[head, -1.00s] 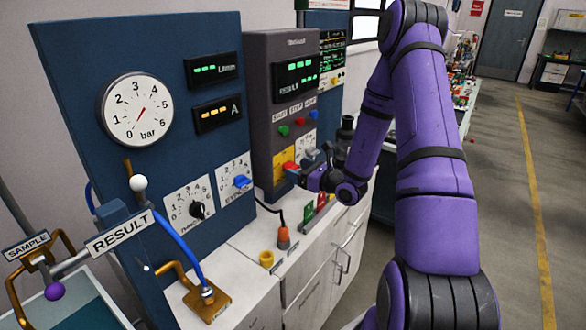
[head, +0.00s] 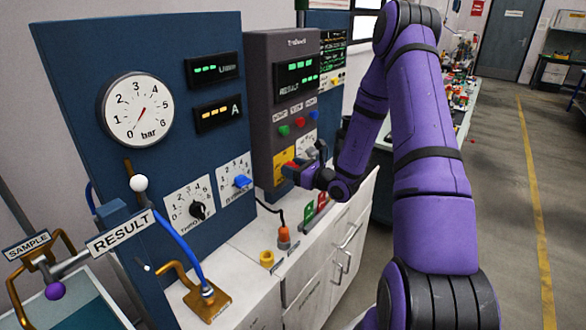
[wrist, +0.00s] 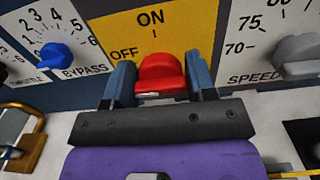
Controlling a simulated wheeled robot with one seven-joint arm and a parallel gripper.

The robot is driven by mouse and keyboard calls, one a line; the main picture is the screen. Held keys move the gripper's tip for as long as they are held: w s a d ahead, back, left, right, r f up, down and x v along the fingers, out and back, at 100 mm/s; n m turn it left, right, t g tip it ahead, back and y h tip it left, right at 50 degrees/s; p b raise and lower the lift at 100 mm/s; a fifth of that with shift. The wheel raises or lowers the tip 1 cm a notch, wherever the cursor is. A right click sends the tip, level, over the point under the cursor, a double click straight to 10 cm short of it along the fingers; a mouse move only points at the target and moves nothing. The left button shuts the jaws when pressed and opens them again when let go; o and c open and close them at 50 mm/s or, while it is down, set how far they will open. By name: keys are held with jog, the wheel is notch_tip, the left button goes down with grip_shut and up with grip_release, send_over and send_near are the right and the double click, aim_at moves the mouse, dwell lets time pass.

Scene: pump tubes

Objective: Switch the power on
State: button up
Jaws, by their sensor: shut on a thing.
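The power switch is a red knob (wrist: 160,75) on a yellow panel (wrist: 105,30). The panel is marked ON above the knob and OFF to its left. In the wrist view my gripper (wrist: 161,80) has one blue-grey finger on each side of the knob and is shut on it. Which mark the knob points to I cannot tell. In the head view my gripper (head: 291,170) is at the yellow panel (head: 279,156), low on the dark grey cabinet (head: 262,110), and largely hides the knob.
A blue BYPASS knob (wrist: 57,56) is left of the yellow panel and a grey SPEED knob (wrist: 299,47) is right of it. Green and red buttons sit above. The white counter (head: 240,262) below carries a red-and-black plug (head: 283,238) with a cable.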

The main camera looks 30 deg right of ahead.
jog(key=m, duration=0.4)
jog(key=shift+d, duration=0.1)
jog(key=m, duration=0.4)
jog(key=shift+d+f+m, duration=0.1)
jog(key=shift+m, duration=0.3)
jog(key=m, duration=0.4)
jog(key=shift+f+m, duration=0.15)
jog(key=shift+m, duration=2.35)
jog(key=o, duration=0.9)
jog(key=shift+o, duration=0.2)
